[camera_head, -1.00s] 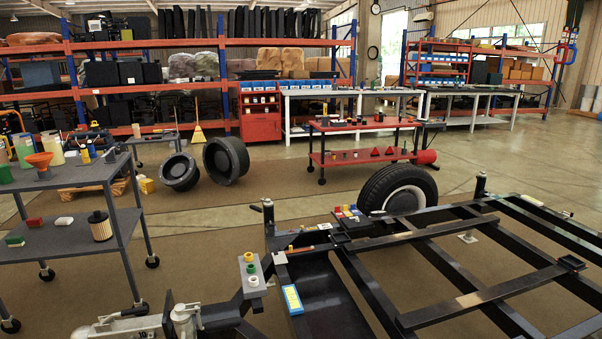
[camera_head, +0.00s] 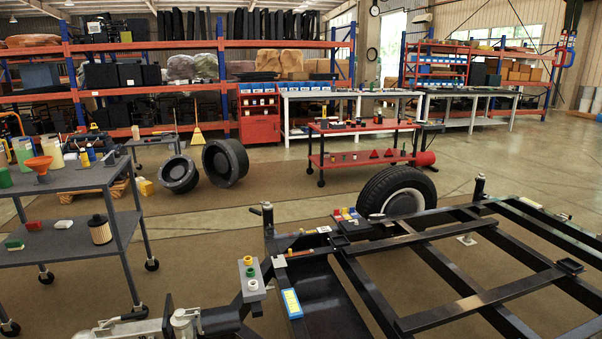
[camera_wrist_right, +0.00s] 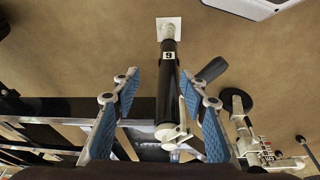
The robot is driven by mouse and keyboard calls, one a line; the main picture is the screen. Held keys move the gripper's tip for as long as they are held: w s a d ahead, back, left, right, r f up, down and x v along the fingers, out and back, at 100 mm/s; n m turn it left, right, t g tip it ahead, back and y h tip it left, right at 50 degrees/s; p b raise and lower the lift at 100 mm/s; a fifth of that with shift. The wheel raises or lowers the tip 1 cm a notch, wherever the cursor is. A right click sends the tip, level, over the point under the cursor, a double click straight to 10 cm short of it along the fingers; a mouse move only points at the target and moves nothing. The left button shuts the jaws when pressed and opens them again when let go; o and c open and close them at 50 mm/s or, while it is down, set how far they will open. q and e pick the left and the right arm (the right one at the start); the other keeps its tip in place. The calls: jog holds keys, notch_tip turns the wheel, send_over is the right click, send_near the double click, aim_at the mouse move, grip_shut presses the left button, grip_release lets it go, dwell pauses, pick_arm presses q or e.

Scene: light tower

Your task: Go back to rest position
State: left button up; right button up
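My right gripper (camera_wrist_right: 160,85) shows in the right wrist view. Its two blue-padded fingers are wide apart. A black tube (camera_wrist_right: 168,75) with a numbered white label and a white square foot (camera_wrist_right: 168,28) appears between the fingers. I see no contact, and its depth relative to the fingers is unclear. Neither gripper shows in the head view, and my left gripper is in no view. The black trailer frame (camera_head: 430,230) fills the right foreground of the head view, with a light-grey coupling part (camera_head: 130,328) at its lower left end.
A grey cart (camera_head: 90,180) with containers stands at left. A trailer wheel (camera_head: 398,195) is beyond the frame. A red cart (camera_head: 335,160) stands farther back. Brown floor (camera_head: 190,245) is clear between cart and trailer.

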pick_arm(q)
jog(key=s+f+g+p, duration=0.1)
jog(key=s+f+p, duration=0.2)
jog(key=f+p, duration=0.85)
pick_arm(e)
jog(key=s+f+g+b, duration=0.1)
jog(key=s+f+b, duration=0.25)
jog(key=f, duration=1.15)
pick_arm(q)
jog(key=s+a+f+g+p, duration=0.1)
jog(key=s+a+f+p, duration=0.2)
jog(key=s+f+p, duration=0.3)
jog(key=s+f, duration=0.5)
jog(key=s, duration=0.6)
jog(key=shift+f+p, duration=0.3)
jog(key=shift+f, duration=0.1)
pick_arm(e)
jog(key=s+d+f, duration=0.1)
jog(key=s+f, duration=0.3)
jog(key=s, duration=0.4)
jog(key=s+d+f+g, duration=0.1)
jog(key=s+f, duration=0.3)
jog(key=s, duration=0.4)
jog(key=shift+s+d+f, duration=0.15)
jog(key=shift+s+d, duration=0.15)
jog(key=shift+d, duration=0.25)
